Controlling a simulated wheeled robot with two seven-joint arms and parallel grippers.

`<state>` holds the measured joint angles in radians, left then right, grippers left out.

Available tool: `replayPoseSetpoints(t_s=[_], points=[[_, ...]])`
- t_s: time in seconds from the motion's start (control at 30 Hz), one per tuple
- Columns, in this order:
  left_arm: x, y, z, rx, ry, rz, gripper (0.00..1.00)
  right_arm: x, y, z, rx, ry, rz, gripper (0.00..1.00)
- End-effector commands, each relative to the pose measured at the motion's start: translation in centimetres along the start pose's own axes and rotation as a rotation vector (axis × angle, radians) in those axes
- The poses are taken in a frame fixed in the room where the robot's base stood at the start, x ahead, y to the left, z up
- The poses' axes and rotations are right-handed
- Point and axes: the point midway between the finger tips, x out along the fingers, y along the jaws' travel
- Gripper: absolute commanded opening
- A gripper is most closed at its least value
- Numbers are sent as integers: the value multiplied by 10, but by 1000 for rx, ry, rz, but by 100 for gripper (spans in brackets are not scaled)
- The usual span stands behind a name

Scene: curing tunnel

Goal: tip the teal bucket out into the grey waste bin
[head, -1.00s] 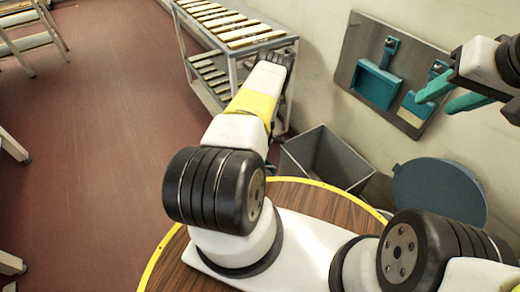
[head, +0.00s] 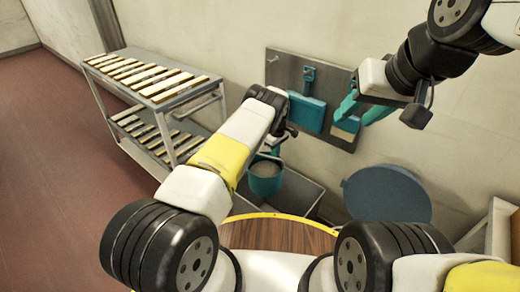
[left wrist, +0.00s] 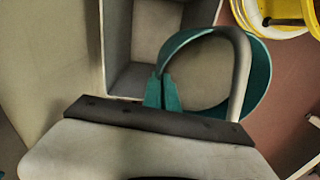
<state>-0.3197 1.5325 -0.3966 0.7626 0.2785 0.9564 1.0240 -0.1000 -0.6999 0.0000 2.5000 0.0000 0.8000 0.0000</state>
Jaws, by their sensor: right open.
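The teal bucket (head: 265,178) hangs below my left gripper (head: 276,142), in front of the left part of the grey waste bin (head: 308,196) in the head view. In the left wrist view, my left gripper's teal fingers (left wrist: 162,95) are together at the bucket's rim (left wrist: 262,80). The bucket's pale handle arcs over it, and its inside looks greyish. The bin (left wrist: 113,50) lies at upper left there, partly overlapped by the bucket. The bucket looks roughly upright. My right gripper (head: 362,108) is open and empty in front of the wall board.
A slatted rack (head: 150,82) stands left of the bin. A round blue-grey lid (head: 387,194) leans on the wall to the right. A board (head: 290,70) with teal tools hangs above. A brown round top with yellow edge (head: 270,234) is in front.

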Motion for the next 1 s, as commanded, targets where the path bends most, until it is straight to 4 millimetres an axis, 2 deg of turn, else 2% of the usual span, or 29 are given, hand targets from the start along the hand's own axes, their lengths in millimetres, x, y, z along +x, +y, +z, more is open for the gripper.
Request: replayPoseSetpoints(t_s=[0.03, 0.2, 0.47, 1.0], points=[[-6, 7, 7, 16, 2, 1, 0, 0, 0, 0, 0, 0, 0, 42], [-16, 17, 19, 41, 2, 3, 0, 0, 0, 0, 0, 0, 0, 42], [-20, 20, 20, 40, 6, 85, 0, 0, 0, 0, 0, 0, 0, 42], [-29, 25, 18, 30, 44, 512, 0, 0, 0, 0, 0, 0, 0, 42]])
